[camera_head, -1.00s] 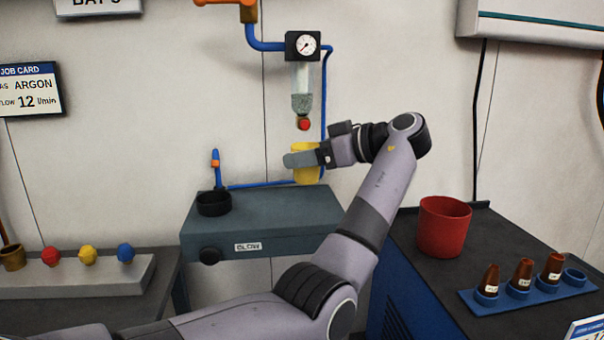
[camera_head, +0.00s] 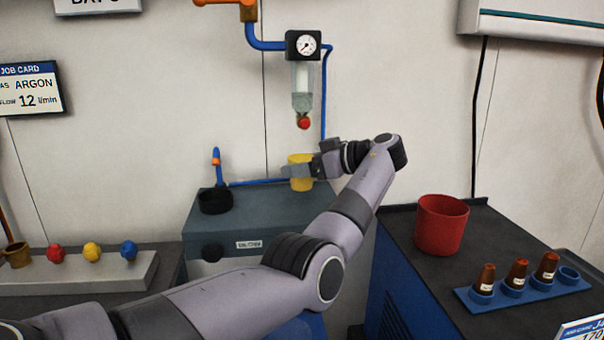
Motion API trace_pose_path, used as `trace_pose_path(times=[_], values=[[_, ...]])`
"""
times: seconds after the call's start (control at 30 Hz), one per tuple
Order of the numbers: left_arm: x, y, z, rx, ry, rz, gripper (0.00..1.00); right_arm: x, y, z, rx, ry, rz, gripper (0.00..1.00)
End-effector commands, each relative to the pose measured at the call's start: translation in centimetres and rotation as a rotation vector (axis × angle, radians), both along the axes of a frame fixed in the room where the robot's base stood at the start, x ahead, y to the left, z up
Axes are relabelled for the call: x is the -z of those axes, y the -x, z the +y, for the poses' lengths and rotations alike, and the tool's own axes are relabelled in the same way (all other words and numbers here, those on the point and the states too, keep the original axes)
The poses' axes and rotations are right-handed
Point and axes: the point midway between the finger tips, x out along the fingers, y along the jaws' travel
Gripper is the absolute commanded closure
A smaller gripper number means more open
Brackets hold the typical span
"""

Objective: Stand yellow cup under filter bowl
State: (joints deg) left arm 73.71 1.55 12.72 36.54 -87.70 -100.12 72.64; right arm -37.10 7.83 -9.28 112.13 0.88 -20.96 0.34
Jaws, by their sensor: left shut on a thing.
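The yellow cup (camera_head: 300,183) is upright, low over the back right of the grey-green bench unit; I cannot tell whether it touches the top. My left gripper (camera_head: 296,171) is shut on it, and its fingers cover part of the cup's front. The clear filter bowl (camera_head: 302,82) hangs on the wall below a round gauge, with a red knob (camera_head: 304,122) at its lower end. The cup is below this knob, with a gap between them. My right gripper is not in view.
A black round dish (camera_head: 215,201) and an upright blue pipe (camera_head: 216,166) stand on the unit's left side. A red bucket (camera_head: 442,226) and a blue rack (camera_head: 520,290) with brown bottles are on the right bench. Coloured knobs line the left bench.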

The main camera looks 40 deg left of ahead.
Motion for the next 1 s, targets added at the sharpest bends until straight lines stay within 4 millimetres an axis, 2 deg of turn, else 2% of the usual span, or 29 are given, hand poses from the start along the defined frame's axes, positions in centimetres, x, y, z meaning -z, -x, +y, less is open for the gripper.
trace_pose_path(times=[0.1, 0.53, 0.57, 0.63, 1.0], values=[[1.7, 0.0, 0.0, 0.000, 0.001, 0.004, 0.62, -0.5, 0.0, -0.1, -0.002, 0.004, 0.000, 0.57], [2.7, -0.2, 0.3, -0.001, -0.001, 0.001, 0.62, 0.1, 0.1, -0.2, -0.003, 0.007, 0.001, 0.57], [2.7, -0.2, 0.3, -0.001, 0.000, 0.001, 0.30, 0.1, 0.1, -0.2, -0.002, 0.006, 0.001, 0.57], [2.5, -0.2, 0.3, -0.001, 0.000, 0.001, 0.07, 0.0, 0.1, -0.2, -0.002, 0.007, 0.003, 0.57], [2.2, -0.2, 0.3, -0.001, 0.000, 0.001, 0.07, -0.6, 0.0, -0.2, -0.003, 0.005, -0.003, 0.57]])
